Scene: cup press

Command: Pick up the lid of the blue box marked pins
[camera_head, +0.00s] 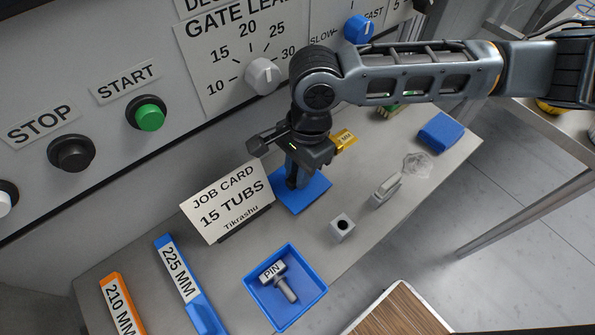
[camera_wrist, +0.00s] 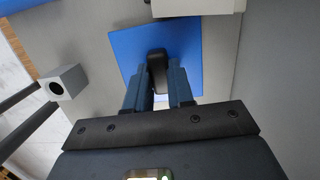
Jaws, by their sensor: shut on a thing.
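The lid (camera_head: 311,196) is a flat blue square on the grey shelf in front of the job card. In the wrist view the lid (camera_wrist: 190,40) has a dark knob (camera_wrist: 157,68) at its middle. My gripper (camera_head: 296,184) points down over the lid. In the wrist view its fingers (camera_wrist: 159,82) stand on both sides of the knob and are shut on it. I cannot tell whether the lid touches the shelf.
The job card (camera_head: 228,203) stands left of the lid. A grey block with a hole (camera_head: 342,228) and a grey fixture (camera_head: 384,193) stand to the right. A blue block (camera_head: 437,132) lies farther right. Blue (camera_head: 181,275) and orange (camera_head: 120,303) gauge bars lie at front left.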

